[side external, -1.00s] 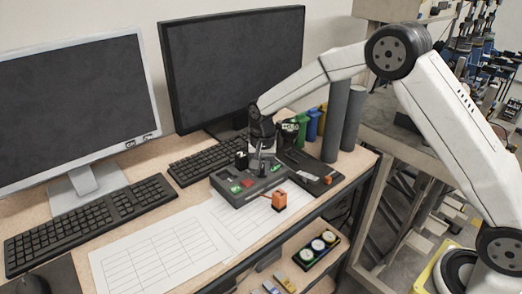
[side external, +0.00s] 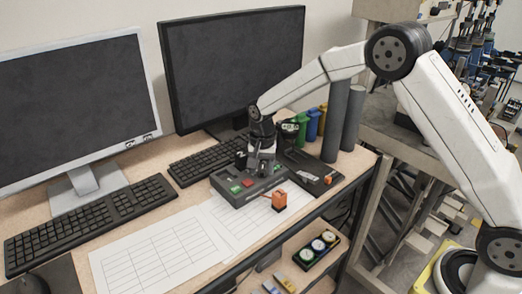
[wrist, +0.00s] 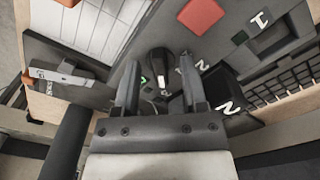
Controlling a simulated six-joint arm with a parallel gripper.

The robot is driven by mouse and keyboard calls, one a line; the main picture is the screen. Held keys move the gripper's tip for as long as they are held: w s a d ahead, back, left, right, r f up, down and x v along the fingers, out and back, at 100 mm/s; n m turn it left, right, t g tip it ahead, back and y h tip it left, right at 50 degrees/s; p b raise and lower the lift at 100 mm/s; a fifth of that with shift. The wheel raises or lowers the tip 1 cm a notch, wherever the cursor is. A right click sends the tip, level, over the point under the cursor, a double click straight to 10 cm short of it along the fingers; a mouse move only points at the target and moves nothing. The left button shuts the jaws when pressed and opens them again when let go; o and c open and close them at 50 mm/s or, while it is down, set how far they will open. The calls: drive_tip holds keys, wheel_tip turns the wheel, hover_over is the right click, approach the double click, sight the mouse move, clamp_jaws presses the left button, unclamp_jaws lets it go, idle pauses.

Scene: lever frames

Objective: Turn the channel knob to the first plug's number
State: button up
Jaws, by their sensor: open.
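A dark grey control box (side external: 240,196) sits on the desk below my gripper (side external: 262,172). In the wrist view, my gripper (wrist: 159,68) is open, with one finger on each side of a black knob (wrist: 160,60). I cannot tell whether the fingers touch it. Small white and green marks lie around the knob, partly hidden by it and the fingers. A black block marked 2 (wrist: 226,95) stands right of the fingers. The marking 1 (wrist: 260,19) is beside a rectangular recess on the box. An orange plug (side external: 279,200) is at the box's front edge.
A red square button (wrist: 201,14) is on the box beside the knob. A black panel with a lever (side external: 318,178) lies to the right. Dark cylinders (side external: 335,120), a keyboard (side external: 200,160) and a monitor (side external: 235,65) stand around. Paper sheets (side external: 165,250) lie in front.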

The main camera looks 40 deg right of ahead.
sight(263, 169)
drive_tip(key=shift+r, duration=3.9)
drive_tip(key=s+d+f+n+t, duration=0.1)
drive_tip(key=s+n, duration=0.3)
drive_tip(key=s, duration=0.8)
drive_tip(key=s+d+f+n+t, duration=0.1)
drive_tip(key=s+n, duration=0.4)
drive_tip(key=s, duration=0.7)
drive_tip(key=shift+s+d+f+t, duration=0.15)
drive_tip(key=shift+d+f+t, duration=0.15)
drive_tip(key=shift+d+f, duration=0.6)
